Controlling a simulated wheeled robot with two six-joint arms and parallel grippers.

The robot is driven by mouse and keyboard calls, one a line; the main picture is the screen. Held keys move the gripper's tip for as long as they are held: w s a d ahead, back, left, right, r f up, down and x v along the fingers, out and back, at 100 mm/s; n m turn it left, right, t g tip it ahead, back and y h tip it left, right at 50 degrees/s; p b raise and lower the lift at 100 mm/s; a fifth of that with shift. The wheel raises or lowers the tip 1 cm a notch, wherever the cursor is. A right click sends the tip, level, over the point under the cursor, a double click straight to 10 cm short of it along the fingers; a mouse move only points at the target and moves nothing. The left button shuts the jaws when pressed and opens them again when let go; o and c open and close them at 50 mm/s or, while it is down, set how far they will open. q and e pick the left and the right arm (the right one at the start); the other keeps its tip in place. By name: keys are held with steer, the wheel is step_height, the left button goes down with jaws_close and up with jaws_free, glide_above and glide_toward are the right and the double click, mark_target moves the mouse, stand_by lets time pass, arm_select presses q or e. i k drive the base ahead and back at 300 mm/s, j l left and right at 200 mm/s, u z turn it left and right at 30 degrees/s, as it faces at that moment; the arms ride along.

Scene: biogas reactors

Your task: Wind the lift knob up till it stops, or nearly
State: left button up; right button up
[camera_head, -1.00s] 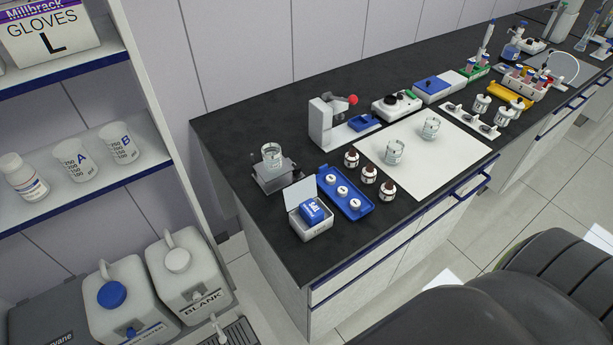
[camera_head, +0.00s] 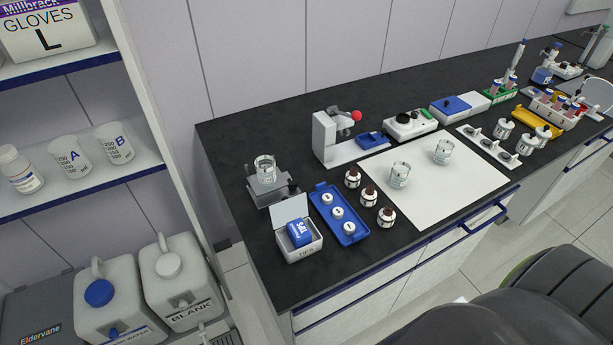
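A small grey lift stand (camera_head: 272,193) stands near the left end of the dark bench, with a glass beaker (camera_head: 265,169) upright on its top plate. A small dark part (camera_head: 250,170) shows at the left of the stand by the beaker. I cannot tell whether it is the lift knob. The stand's height setting is too small to read. Neither of my grippers is in view, and nothing of mine touches the stand.
A white box with a blue pack (camera_head: 300,234), a blue tray of white-capped jars (camera_head: 340,228) and several brown bottles (camera_head: 369,196) stand close by. A press with a red ball (camera_head: 356,116) stands behind. A shelf (camera_head: 90,190) rises at left. The bench's back-left corner is clear.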

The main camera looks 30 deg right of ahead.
mark_target(293, 181)
steer(key=l+u, duration=0.15)
steer(key=l, duration=0.3)
steer(key=k+l+u, duration=0.15)
steer(key=l, duration=0.3)
steer(key=l+u, duration=0.15)
steer(key=l, duration=0.3)
